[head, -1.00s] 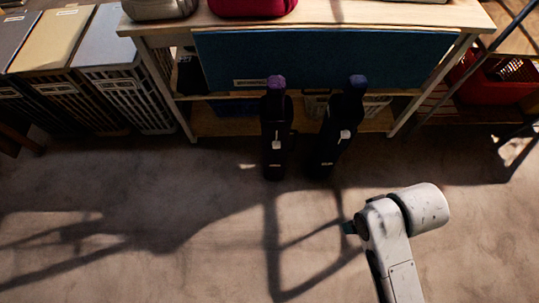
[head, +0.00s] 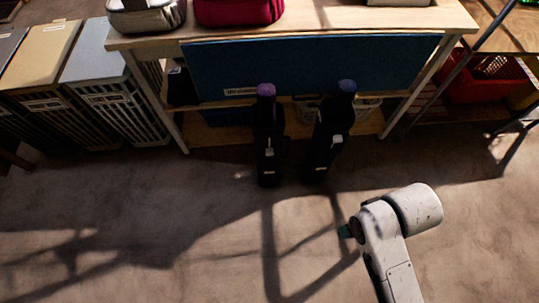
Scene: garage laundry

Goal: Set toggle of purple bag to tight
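Two tall dark bags stand upright side by side on the floor before the shelf table. The left bag (head: 268,130) has a purple top (head: 265,90); the right bag (head: 326,140), slightly tilted, has a bluer violet top (head: 347,86). Each has a small pale piece on its front, on the left bag (head: 268,152) and on the right bag (head: 337,139); I cannot tell if these are toggles or how they are set. My white arm is at lower right, apart from both bags. A small teal tip (head: 345,231) sticks out at its left; the fingers cannot be made out.
A wooden shelf table (head: 300,30) with a blue panel (head: 310,62) stands behind the bags. A grey case (head: 146,14) and a red case (head: 238,10) are on top. Slatted hampers (head: 115,95) stand left, a red basket (head: 485,78) right. The front floor is clear.

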